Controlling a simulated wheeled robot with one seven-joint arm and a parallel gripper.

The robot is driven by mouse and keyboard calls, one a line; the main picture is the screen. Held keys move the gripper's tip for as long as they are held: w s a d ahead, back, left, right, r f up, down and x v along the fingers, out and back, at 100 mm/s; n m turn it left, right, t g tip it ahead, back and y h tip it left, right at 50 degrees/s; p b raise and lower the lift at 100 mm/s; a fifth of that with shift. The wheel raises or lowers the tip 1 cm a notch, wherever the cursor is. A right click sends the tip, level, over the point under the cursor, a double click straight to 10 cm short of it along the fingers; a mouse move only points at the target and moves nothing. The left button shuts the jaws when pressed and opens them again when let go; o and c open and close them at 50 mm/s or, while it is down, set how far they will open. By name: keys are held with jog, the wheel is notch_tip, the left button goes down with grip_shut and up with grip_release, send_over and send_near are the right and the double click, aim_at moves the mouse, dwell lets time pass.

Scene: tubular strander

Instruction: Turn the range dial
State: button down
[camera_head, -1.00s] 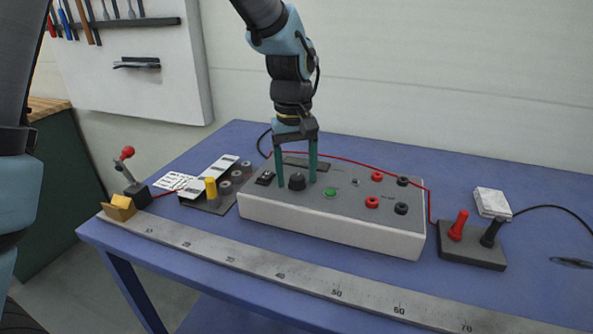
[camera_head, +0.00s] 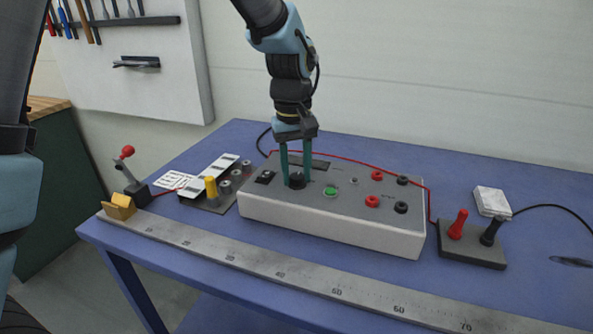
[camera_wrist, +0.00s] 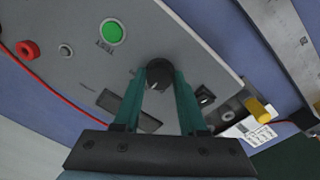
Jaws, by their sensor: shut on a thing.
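The range dial (camera_head: 297,181) is a black round knob on top of the grey instrument box (camera_head: 330,222), towards its left end. In the wrist view the dial (camera_wrist: 159,73) shows a pale pointer mark and sits between the tips of my two green fingers. My gripper (camera_head: 296,182) points down from above and is shut on the dial, one finger on each side. The green button (camera_head: 330,191) is just right of the dial, and it shows in the wrist view (camera_wrist: 112,33) with a TEST label beside it.
Red and black sockets (camera_head: 372,201) stand on the box's right half. A red wire (camera_head: 350,164) runs behind them. Left is a small board with a yellow post (camera_head: 211,187); right is a block with red and black clips (camera_head: 459,225). A steel ruler (camera_head: 240,258) lies in front.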

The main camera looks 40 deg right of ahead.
aim_at(294, 175)
jog(key=m+p, duration=0.1)
jog(key=m, duration=0.3)
jog(key=shift+r, duration=0.1)
jog(key=shift+m+p, duration=0.45)
jog(key=shift+m, duration=1.95)
jog(key=shift+c, duration=2.3)
grip_release()
notch_tip(294, 175, up, 11)
jog(key=b, duration=0.2)
jog(key=shift+w, duration=0.25)
jog(key=shift+a+f, duration=0.1)
jog(key=shift+f, duration=0.1)
